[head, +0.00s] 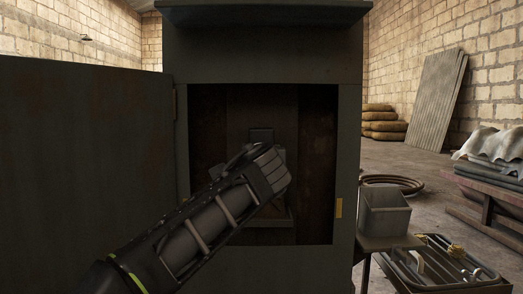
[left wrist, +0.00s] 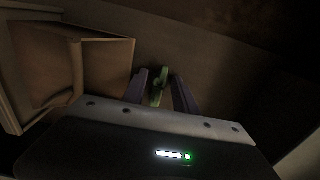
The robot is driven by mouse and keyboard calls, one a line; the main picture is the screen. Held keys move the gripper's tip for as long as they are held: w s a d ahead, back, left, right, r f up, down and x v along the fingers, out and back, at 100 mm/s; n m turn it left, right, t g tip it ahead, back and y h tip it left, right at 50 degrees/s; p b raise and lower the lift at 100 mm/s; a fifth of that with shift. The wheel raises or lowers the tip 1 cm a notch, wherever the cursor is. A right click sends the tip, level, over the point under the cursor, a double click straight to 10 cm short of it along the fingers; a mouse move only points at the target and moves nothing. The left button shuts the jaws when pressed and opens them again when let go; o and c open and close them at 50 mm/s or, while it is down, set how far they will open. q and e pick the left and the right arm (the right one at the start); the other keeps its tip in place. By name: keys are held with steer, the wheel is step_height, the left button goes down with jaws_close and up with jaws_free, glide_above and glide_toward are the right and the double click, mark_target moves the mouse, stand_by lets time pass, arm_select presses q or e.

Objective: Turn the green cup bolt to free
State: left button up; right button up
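The green cup bolt (left wrist: 157,88) shows in the left wrist view as a narrow green piece against a brown-grey surface. My left gripper (left wrist: 160,84) has its two purplish fingers on either side of it. The fingers stand apart, with small gaps to the green piece, so they look open around it. Whether they touch it is too dim to tell. In the head view my left arm reaches into the dark cabinet opening; its hand hides the bolt and the fingertips there. My right gripper is in neither view.
The dark cabinet (head: 347,130) has its door (head: 85,170) swung open at the left. A box-shaped fitting (left wrist: 105,72) stands left of the fingers in the wrist view.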

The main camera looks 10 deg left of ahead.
arm_select(q)
steer(key=shift+o, duration=0.6)
steer(key=b+v, duration=0.2)
steer(key=v, duration=0.5)
steer(key=shift+s, duration=0.4)
steer(key=shift+d, duration=0.1)
